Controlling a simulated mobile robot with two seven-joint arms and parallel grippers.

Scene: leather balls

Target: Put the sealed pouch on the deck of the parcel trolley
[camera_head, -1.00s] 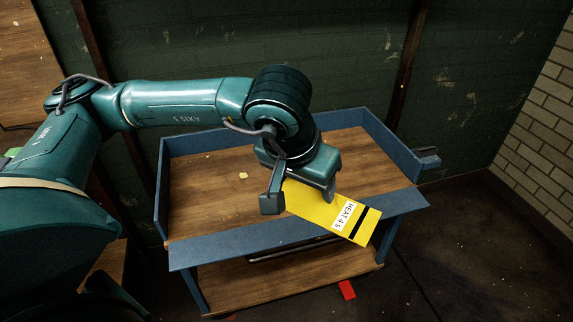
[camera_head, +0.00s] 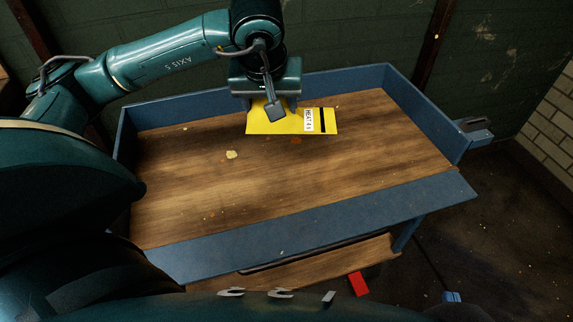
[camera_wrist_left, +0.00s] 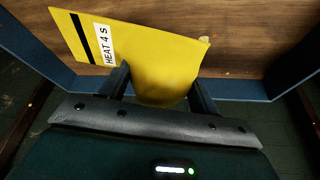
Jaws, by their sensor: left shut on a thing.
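The sealed pouch (camera_head: 270,122) is flat and yellow, with a black stripe and a white label reading "HEAT 4 S". My left gripper (camera_head: 272,106) is shut on the pouch's edge, and the left wrist view also shows the pouch (camera_wrist_left: 150,50) between its fingers. The pouch is over the back part of the wooden deck of the parcel trolley (camera_head: 330,165), near the back wall. I cannot tell whether it touches the deck. My teal parts cross the bottom edge of the head view. I cannot make out the right gripper's fingers there.
The trolley has blue side and back walls and a blue front board (camera_head: 330,225). A lower wooden shelf (camera_head: 320,262) shows below. A red block (camera_head: 358,284) lies near the floor in front. Most of the deck is clear, apart from small pale flecks.

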